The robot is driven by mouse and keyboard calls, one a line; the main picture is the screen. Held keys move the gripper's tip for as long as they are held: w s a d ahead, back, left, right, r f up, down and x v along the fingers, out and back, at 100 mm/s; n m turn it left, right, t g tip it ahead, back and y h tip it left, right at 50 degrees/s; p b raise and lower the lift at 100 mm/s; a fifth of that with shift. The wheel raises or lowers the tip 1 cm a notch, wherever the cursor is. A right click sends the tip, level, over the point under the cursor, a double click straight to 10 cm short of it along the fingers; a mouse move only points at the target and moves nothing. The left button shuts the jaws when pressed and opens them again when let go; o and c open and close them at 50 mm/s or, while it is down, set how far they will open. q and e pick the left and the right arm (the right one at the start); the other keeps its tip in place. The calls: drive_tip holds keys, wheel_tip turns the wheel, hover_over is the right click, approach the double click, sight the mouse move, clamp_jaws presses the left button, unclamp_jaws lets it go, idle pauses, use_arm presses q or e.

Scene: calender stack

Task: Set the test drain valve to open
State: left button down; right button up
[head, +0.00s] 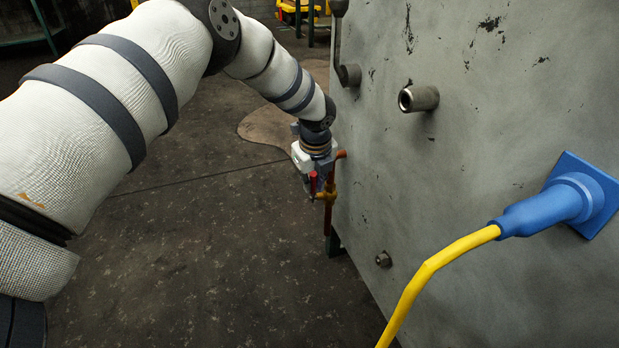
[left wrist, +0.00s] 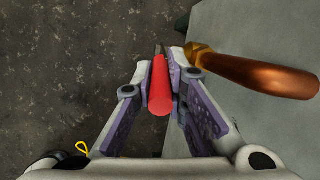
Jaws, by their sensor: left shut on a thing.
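The test drain valve (head: 326,196) is a small brass body on a copper pipe (head: 340,155) at the left edge of the grey panel. Its red lever handle (head: 313,183) stands roughly upright beside the pipe in the head view. In the left wrist view the red handle (left wrist: 160,88) lies between the two fingers, its rounded end towards the camera. My left gripper (head: 308,168) is shut on this handle; it also shows in the left wrist view (left wrist: 163,72). The brass body is partly hidden behind the right finger there. My right gripper is out of view.
The large grey panel (head: 480,110) fills the right side. A blue plug (head: 550,208) with a yellow cable (head: 430,270) and a short metal stub (head: 418,98) stick out from it. The dark floor (head: 200,270) left of the panel is clear.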

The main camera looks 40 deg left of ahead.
use_arm(q)
drive_tip(key=shift+w+a+f+g+h+b, duration=0.1)
drive_tip(key=shift+w+a+g+h+b, duration=0.25)
drive_tip(key=shift+a+h+b, duration=0.4)
drive_tip(key=shift+w+b, duration=0.15)
drive_tip(key=shift+b, duration=0.4)
drive_tip(key=shift+w+a+r+g+h+b, duration=0.2)
drive_tip(key=shift+g+h+b, duration=0.35)
drive_tip(key=shift+b, duration=0.5)
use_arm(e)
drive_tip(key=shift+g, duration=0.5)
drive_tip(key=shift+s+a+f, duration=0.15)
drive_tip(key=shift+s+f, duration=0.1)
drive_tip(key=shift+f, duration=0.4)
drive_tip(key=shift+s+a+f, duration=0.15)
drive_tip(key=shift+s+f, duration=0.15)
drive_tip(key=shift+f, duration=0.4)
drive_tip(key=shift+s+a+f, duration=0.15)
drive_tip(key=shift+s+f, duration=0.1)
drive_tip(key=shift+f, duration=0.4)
use_arm(q)
drive_tip(key=shift+r, duration=0.1)
drive_tip(key=c, duration=1.6)
unclamp_jaws()
